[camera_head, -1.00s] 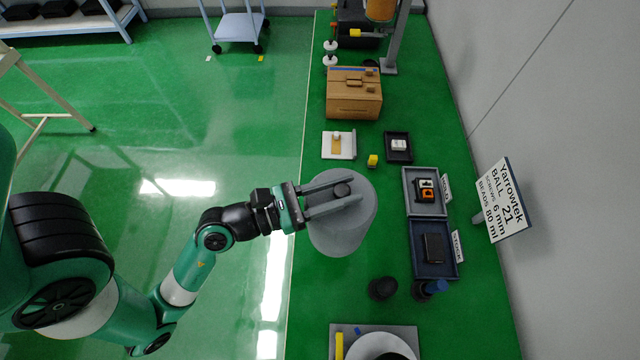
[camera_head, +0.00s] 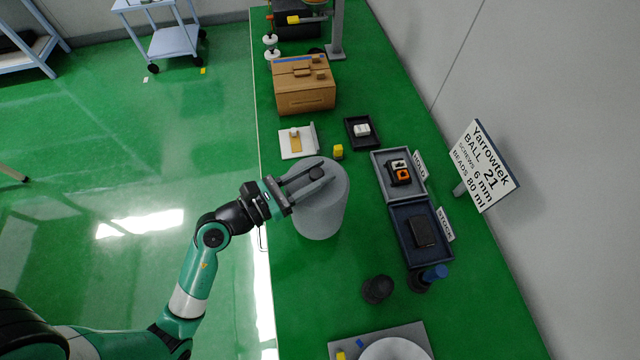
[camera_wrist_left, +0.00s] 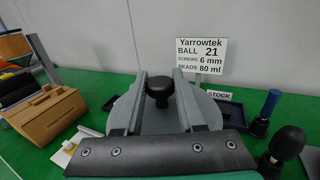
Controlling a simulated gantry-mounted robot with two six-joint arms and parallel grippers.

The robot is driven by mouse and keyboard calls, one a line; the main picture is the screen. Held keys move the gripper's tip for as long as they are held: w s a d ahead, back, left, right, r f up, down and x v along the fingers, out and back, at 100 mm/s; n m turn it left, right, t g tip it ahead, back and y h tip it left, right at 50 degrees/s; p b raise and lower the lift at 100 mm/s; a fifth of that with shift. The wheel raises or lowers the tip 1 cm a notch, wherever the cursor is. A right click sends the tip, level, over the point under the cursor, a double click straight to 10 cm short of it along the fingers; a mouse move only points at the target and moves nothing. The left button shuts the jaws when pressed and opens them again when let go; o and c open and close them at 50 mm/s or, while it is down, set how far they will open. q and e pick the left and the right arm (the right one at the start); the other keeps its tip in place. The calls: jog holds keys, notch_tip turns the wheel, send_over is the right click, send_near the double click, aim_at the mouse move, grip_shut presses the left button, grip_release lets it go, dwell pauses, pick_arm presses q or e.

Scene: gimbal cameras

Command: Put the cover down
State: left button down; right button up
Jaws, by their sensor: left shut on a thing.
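The cover is a grey, slightly tapered cylinder (camera_head: 322,215) with a dark round knob (camera_head: 316,173) on top. It stands upright over the green bench, left of the trays. My left gripper (camera_head: 312,182) reaches in from the left and is shut on the knob. In the left wrist view the knob (camera_wrist_left: 160,88) sits between the two grey fingers, with the cover top (camera_wrist_left: 158,118) below. Whether the cover's lower rim touches the bench cannot be told. Anything under the cover is hidden. My right gripper is not in view.
To the right are the HOLD tray (camera_head: 410,192) and STOCK tray (camera_head: 407,255). A wooden box (camera_head: 304,88) stands farther back. Bench right in front of the cover is clear.

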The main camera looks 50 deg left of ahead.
pick_arm(q)
jog(key=shift+w+a+f, duration=0.15)
jog(key=shift+w+f, duration=0.1)
jog(key=shift+f, duration=0.2)
jog(key=shift+w+a+f, duration=0.15)
jog(key=shift+w+f, duration=0.05)
jog(key=shift+f, duration=0.2)
jog(key=shift+w+a, duration=0.1)
jog(key=shift+w, duration=0.1)
jog(key=shift+w+f+b, duration=0.1)
jog(key=shift+f+b, duration=0.2)
jog(key=shift+b, duration=0.1)
jog(key=f+b, duration=0.1)
jog(key=f, duration=0.1)
jog(key=f+b, duration=0.1)
jog(key=shift+w+a+f+b, duration=0.2)
jog(key=shift+w+f+b, duration=0.05)
jog(key=shift+f+b, duration=0.15)
jog(key=c, duration=0.5)
grip_release()
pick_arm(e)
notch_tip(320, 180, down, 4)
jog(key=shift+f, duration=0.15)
